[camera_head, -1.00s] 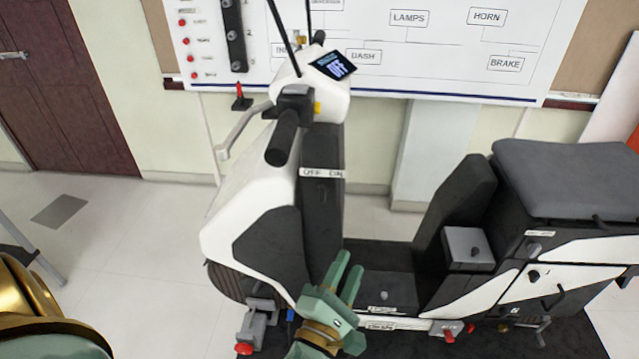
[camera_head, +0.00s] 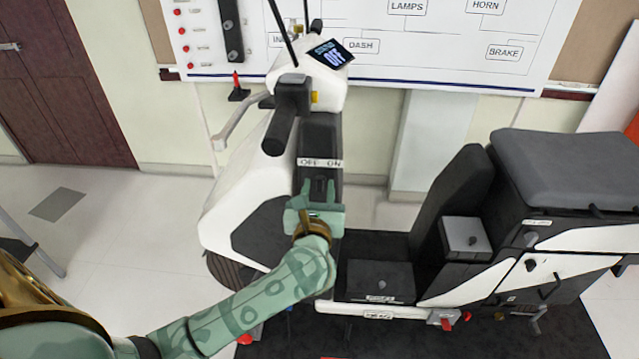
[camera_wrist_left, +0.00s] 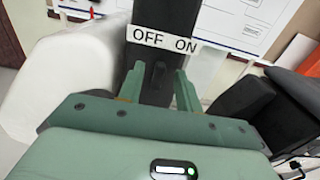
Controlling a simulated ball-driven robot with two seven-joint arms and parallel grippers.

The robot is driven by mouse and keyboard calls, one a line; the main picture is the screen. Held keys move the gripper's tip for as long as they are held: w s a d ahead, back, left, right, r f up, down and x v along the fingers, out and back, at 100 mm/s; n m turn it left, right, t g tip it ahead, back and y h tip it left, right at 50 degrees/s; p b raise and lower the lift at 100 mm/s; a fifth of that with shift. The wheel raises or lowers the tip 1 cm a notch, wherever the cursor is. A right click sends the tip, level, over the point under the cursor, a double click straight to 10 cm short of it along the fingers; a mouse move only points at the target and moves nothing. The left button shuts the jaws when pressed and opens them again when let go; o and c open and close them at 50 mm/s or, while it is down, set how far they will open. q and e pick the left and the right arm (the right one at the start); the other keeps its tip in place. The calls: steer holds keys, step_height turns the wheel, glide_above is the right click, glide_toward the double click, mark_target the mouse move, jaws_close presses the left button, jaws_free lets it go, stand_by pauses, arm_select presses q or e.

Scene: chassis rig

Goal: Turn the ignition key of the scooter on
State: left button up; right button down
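The white and black scooter (camera_head: 235,205) stands in front of me. Its OFF/ON label (camera_head: 320,162) is on the dark front column, and it also shows in the left wrist view (camera_wrist_left: 162,40). The dark ignition key (camera_wrist_left: 158,72) is just below the label in the left wrist view, hard to make out against the black panel. My left gripper (camera_head: 318,186) points at the panel under the label. Its two green fingers (camera_wrist_left: 160,85) are apart, one on each side of the key, without visible contact. The dash display (camera_head: 331,52) reads OFF. My right gripper is not in view.
The handlebar grip (camera_head: 280,130) and brake lever (camera_head: 238,122) stick out above and left of my left gripper. The seat (camera_head: 565,170) and small grey box (camera_head: 465,236) are to the right. A wiring board (camera_head: 420,60) hangs on the wall behind.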

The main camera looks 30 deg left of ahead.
mark_target(320, 183)
arm_select(q)
steer(key=shift+x, duration=1.1)
steer(key=shift+c, duration=0.3)
jaws_close()
